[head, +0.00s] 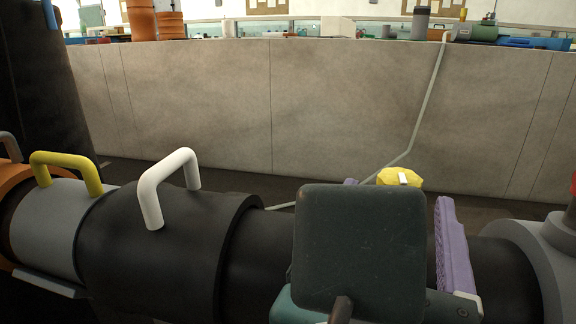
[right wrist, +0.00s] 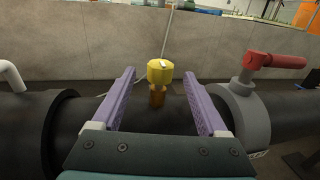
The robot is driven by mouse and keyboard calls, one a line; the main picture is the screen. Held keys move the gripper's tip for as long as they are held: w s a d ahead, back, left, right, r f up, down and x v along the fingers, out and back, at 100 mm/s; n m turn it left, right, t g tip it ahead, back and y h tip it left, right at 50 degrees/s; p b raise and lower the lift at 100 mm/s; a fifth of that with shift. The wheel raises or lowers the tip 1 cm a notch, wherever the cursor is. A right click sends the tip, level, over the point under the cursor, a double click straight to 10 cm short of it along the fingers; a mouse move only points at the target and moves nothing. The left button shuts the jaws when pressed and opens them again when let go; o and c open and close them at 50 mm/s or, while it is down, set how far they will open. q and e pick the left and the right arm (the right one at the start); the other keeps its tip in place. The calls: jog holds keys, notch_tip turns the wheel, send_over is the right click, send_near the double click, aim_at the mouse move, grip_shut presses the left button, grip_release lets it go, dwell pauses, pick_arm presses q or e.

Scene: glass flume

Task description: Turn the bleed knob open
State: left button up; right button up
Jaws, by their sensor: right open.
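The bleed knob (right wrist: 160,75) is yellow and faceted, with a white mark on top, and stands on a brass-coloured stem (right wrist: 157,99) on the black pipe. It also shows in the head view (head: 396,179), partly behind my right gripper's dark body. My right gripper (right wrist: 160,84) is open, with one purple finger to each side of the knob in the right wrist view. A gap shows between each finger and the knob, and nothing is held. How far the fingertips reach along the knob is hard to tell. My left gripper is not in view.
A grey collar (right wrist: 243,116) with a red lever (right wrist: 275,61) stands right of my right gripper. The large black pipe sleeve (head: 165,252) with a white handle (head: 152,196) lies left. A concrete wall (head: 330,110) runs behind, with a thin pale tube down it.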

aim_at(401, 168)
jog(key=b+x, duration=0.3)
jog(key=x, duration=0.4)
jog(key=shift+w+d+f, duration=0.1)
jog(key=shift+d+f, duration=0.05)
jog(key=shift+w+d, duration=0.2)
jog(key=shift+w, duration=0.2)
jog(key=shift+c, duration=0.3)
jog(key=c, duration=0.9)
grip_shut()
